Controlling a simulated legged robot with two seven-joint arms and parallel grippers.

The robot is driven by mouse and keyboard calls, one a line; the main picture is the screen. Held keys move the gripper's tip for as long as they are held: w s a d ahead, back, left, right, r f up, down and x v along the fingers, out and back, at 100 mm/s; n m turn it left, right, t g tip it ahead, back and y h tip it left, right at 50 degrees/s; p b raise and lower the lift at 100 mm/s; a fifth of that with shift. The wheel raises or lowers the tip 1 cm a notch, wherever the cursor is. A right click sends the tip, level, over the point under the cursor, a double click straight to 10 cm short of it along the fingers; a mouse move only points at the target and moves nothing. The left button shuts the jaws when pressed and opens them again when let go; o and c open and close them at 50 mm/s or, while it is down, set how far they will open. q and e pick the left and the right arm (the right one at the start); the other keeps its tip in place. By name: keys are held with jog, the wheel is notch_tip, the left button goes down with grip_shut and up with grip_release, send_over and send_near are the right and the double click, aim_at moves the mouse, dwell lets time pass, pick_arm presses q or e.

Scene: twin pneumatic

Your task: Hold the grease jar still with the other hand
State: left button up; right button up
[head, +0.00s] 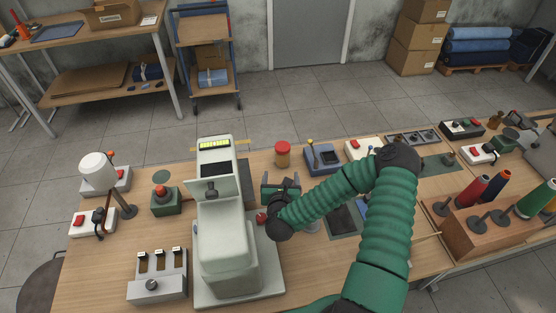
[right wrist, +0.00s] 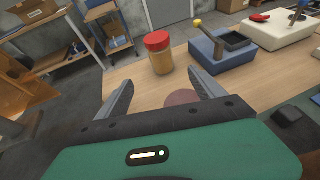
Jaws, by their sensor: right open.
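The grease jar (head: 282,158) is a small tan jar with a red lid. It stands upright on the wooden table, near its far edge, right of the pale green machine. It also shows upright in the right wrist view (right wrist: 162,60), just beyond the fingertips. My right gripper (head: 281,185) is open and empty, on the near side of the jar and pointing at it. In the right wrist view its two fingers (right wrist: 163,86) are spread apart, with a gap between them and the jar. My left gripper is in neither view.
The pale green machine (head: 225,240) stands close left of my right gripper. A blue box with a yellow-knobbed lever (head: 322,156) stands just right of the jar. A flat reddish disc (right wrist: 183,97) lies between the fingers in the wrist view.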

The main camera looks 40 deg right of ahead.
aim_at(280, 160)
jog(key=x, duration=0.9)
jog(key=shift+w+f, duration=0.2)
jog(key=shift+w, duration=0.05)
jog(key=shift+w+d+f, duration=0.15)
jog(key=shift+w+d, duration=0.1)
jog(key=shift+w, duration=0.35)
jog(key=x, duration=0.5)
jog(key=shift+s+d+f, duration=0.1)
jog(key=shift+s+d, duration=0.05)
jog(key=shift+d, duration=0.45)
jog(key=shift+d+f, duration=0.2)
jog(key=shift+d, duration=0.1)
jog(key=shift+a+r, duration=0.2)
jog(key=shift+a, duration=0.05)
jog(key=shift+c, duration=1.3)
jog(key=shift+a, duration=0.2)
jog(key=c, duration=0.5)
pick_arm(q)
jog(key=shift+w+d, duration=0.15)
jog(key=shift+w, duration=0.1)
pick_arm(e)
jog(key=shift+d, duration=0.2)
jog(key=c, duration=1)
